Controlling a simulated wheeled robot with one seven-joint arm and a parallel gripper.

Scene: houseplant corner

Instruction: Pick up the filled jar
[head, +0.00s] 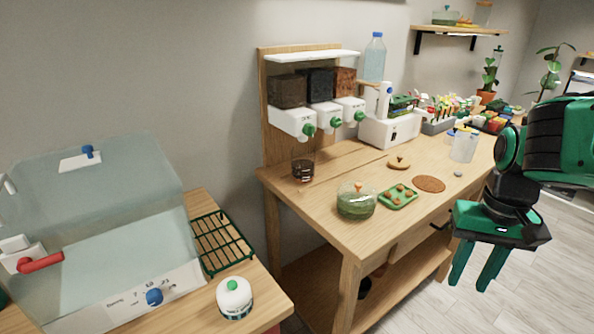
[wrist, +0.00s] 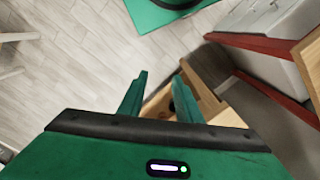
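A small clear glass jar (head: 303,167) with dark filling in its lower part stands on the wooden table under the left dispenser spout (head: 307,129). A wider lidded glass jar (head: 356,203) with green contents stands nearer the table's front edge. My gripper (head: 480,272) hangs to the right of the table with its fingers pointing down. It is open and empty, apart from both jars. In the wrist view the two fingers of my gripper (wrist: 158,100) are spread, with floor and a piece of wooden furniture beyond. Neither jar shows clearly there.
The wooden table (head: 335,232) also holds a green tray (head: 398,196), a brown round mat (head: 429,184), a white machine (head: 390,131) and clear cups (head: 464,146). Floor is free at right.

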